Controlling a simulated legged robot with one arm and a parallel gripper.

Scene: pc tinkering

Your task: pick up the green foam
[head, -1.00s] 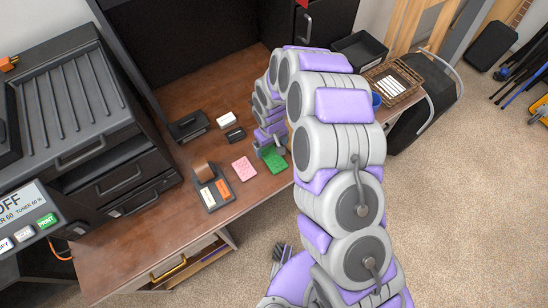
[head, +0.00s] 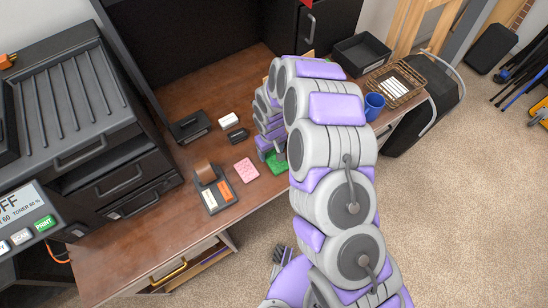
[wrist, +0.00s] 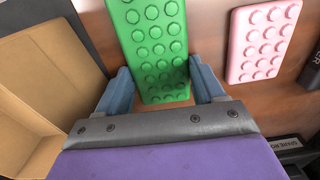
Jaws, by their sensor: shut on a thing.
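The green foam (head: 277,163) is a studded green block near the front edge of the wooden desk, partly hidden by my arm in the head view. In the wrist view the green foam (wrist: 152,45) stretches away between my two blue fingers. My gripper (wrist: 158,80) is shut on the foam's near end, one finger on each side. In the head view my gripper (head: 268,155) is mostly hidden behind my arm. I cannot tell whether the foam is clear of the desk.
A pink foam (head: 246,170) lies just left of the green one. A black tape holder (head: 214,192), a white box (head: 228,121) and a small black box (head: 237,134) are nearby. A cardboard box (wrist: 50,85) stands close at left in the wrist view. A blue mug (head: 374,106) stands right.

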